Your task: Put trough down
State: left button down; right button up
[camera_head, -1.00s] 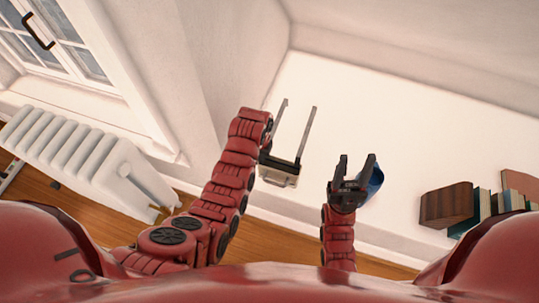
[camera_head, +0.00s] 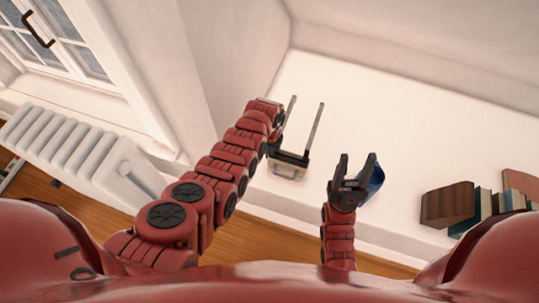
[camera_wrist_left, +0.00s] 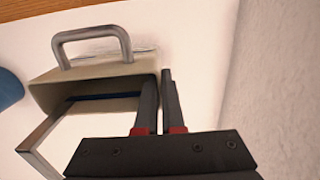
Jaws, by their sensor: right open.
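The trough (camera_head: 288,168) is a pale beige box with a handle and two long thin rails, over the white surface in the middle of the head view. In the left wrist view the trough (camera_wrist_left: 95,80) fills the left side, its grey handle upward. My left gripper (camera_wrist_left: 160,85) has its dark fingers close together at the trough's side, apparently pinching it there; the exact contact is hidden. In the head view my arm partly hides this gripper. I cannot tell whether the trough touches the surface. My right gripper (camera_head: 356,162) is open, right of the trough.
A blue object (camera_head: 372,184) is partly hidden beside my right gripper. Books (camera_head: 485,205) and a brown block (camera_head: 447,205) stand at the right. A radiator (camera_head: 75,150) and window are at the left. The white surface (camera_head: 385,115) is clear behind the trough.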

pick_arm(q)
jog(key=shift+f, duration=0.5)
jog(key=shift+f, duration=0.2)
jog(key=c, duration=1)
grip_release()
jog(key=shift+c, duration=0.2)
jog(key=shift+r, duration=0.25)
notch_tip(320, 180, up, 3)
jog(key=shift+f+p, duration=0.2)
jog(key=shift+p, duration=0.4)
jog(key=r, duration=0.9)
jog(key=shift+w+r, duration=0.1)
jog(key=shift+w, duration=0.1)
